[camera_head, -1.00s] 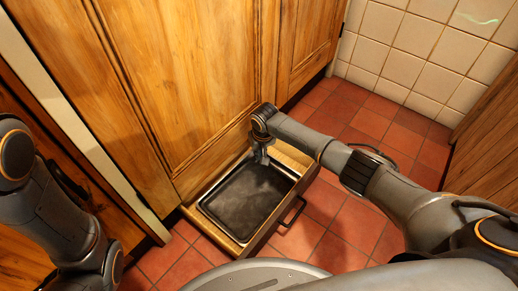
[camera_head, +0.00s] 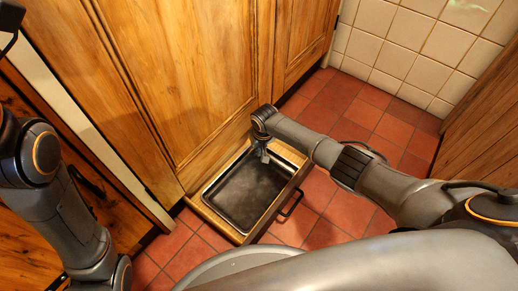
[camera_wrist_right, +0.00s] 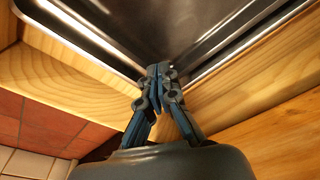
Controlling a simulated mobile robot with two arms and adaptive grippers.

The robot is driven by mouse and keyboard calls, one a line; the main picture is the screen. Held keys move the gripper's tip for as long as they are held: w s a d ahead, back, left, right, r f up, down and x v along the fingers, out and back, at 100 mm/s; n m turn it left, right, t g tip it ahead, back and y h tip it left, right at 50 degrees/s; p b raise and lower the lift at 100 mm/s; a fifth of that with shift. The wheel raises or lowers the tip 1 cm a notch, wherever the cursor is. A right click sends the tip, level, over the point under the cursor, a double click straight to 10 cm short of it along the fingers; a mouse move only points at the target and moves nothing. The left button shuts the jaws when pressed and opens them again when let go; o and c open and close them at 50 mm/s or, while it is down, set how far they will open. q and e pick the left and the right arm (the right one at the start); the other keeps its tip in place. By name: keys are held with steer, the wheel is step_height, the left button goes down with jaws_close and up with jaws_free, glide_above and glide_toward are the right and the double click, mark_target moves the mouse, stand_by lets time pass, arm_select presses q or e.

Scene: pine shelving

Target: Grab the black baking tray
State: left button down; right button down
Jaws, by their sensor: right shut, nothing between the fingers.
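The black baking tray (camera_head: 243,193) lies flat in an open low wooden drawer (camera_head: 296,180) under the cupboard. It is a dark rectangular pan with a lighter metallic rim. My right gripper (camera_head: 264,157) is at the tray's back right corner. In the right wrist view the gripper (camera_wrist_right: 160,72) is shut and empty, its fingertips together at the corner of the tray (camera_wrist_right: 150,25). I cannot tell whether they touch the rim. Only my left arm shows at the left; its gripper fingers are not seen.
Tall wooden cupboard doors (camera_head: 180,75) rise behind the drawer. The drawer's black handle (camera_head: 292,203) sticks out at its front. Red floor tiles (camera_head: 322,205) are clear to the right. A white tiled wall (camera_head: 400,45) and a wooden panel (camera_head: 485,130) bound the right side.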

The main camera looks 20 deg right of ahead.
steer(key=shift+a+r, duration=0.1)
steer(key=shift+r, duration=0.3)
